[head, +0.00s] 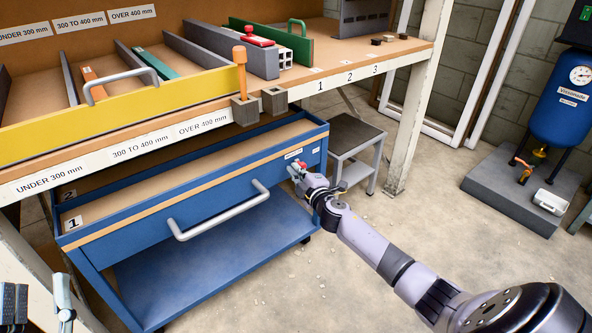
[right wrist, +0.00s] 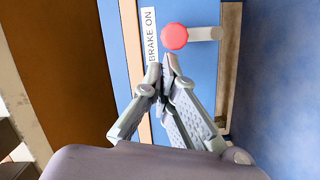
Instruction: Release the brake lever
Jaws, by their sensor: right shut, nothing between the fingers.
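The knob also shows small in the head view (head: 301,164). My right gripper (right wrist: 162,66) is shut and empty, its fingertips together just below the knob in the right wrist view; I cannot tell whether they touch it. My left gripper (head: 40,304) is at the lower left of the head view, partly cut off, its fingers apart.
The trolley has a grey handle (head: 220,212) on its long side. A workbench with a yellow-fronted rack (head: 120,112) stands above and behind it. A small grey stand (head: 352,135) is just beyond.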

